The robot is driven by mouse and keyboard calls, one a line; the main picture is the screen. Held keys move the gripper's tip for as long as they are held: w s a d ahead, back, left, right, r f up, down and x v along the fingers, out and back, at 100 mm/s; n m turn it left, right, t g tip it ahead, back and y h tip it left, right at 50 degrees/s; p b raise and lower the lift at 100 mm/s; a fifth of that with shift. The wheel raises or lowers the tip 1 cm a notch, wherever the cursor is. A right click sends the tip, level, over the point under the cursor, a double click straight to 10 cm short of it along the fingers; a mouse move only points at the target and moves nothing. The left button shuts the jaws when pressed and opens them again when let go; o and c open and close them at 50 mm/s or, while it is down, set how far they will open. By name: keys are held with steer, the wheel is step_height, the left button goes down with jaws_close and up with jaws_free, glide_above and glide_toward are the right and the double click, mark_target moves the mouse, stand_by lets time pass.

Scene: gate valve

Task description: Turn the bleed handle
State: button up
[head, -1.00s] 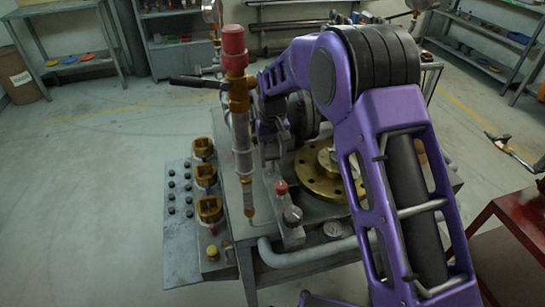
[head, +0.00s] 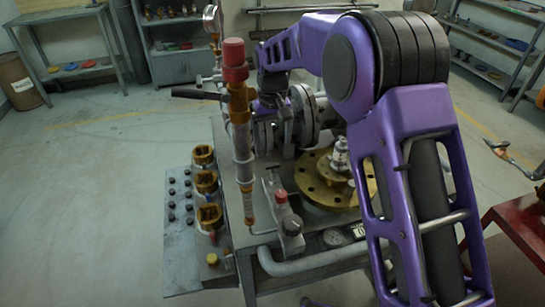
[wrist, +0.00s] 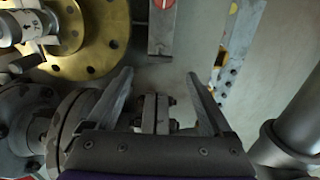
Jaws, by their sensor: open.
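In the head view, a black lever handle (head: 198,93) sticks out to the left from a brass-and-grey upright fitting (head: 240,120) with a red cap. I cannot tell for sure whether this is the bleed handle. A grey block with a red knob (head: 281,196) stands lower on the bench; its red top also shows in the wrist view (wrist: 163,4). In the wrist view my gripper (wrist: 161,72) is open, its two fingers apart over a small bolted flange piece (wrist: 155,113). It holds nothing. In the head view the gripper is mostly hidden behind the upright fitting.
A large brass flange (head: 320,192) with a white-grey fitting on it lies on the bench. Grey pipe flanges (wrist: 75,120) are close left of my fingers. A grey pipe (wrist: 290,130) is at the right. Three brass fittings (head: 207,184) stand at the bench's left. Floor at left is clear.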

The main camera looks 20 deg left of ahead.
step_height(320, 180, up, 9)
steer(key=shift+p, duration=0.45)
